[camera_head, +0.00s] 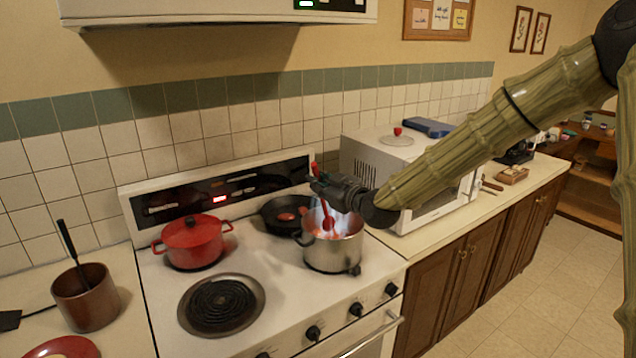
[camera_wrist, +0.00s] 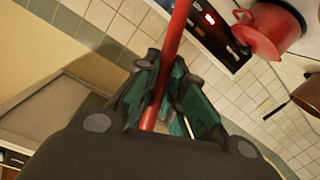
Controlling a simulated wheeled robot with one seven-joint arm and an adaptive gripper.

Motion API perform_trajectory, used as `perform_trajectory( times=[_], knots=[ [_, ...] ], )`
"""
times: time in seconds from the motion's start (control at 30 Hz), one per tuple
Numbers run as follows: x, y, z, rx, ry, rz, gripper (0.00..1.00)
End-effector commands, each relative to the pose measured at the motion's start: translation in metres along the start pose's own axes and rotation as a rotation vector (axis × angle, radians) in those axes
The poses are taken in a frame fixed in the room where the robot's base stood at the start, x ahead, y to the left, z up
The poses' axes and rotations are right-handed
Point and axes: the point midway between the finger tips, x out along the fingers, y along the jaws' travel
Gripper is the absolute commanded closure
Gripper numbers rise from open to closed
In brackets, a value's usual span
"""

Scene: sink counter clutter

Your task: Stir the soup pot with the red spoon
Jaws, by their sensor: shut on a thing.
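A steel pot (camera_head: 334,252) stands on the right front part of the stove, with steam or light-coloured soup inside. The red spoon (camera_head: 327,212) is upright, slightly tilted, with its lower end inside the pot's rim. My gripper (camera_head: 318,184) is above the pot and shut on the spoon's handle, which sticks up above the fingers. In the wrist view the red handle (camera_wrist: 177,30) passes between the green-padded fingers of my gripper (camera_wrist: 165,90). The spoon's bottom tip is hidden in the pot.
A red lidded pot (camera_head: 193,243) stands on the left rear of the stove. A dark pan (camera_head: 281,222) sits behind the steel pot. The front left burner (camera_head: 221,304) is bare. A white microwave (camera_head: 372,160) stands right of the stove. A brown crock (camera_head: 85,300) holds a dark utensil at left.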

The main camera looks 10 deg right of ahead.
Motion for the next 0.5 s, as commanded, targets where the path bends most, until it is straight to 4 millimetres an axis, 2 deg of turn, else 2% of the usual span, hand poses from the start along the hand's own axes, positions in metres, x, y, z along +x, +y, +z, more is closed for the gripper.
perform_trajectory(
  times=[0.5],
  knots=[
    [0.009,-0.001,0.031,0.000,0.001,0.000,1.00]
  ],
)
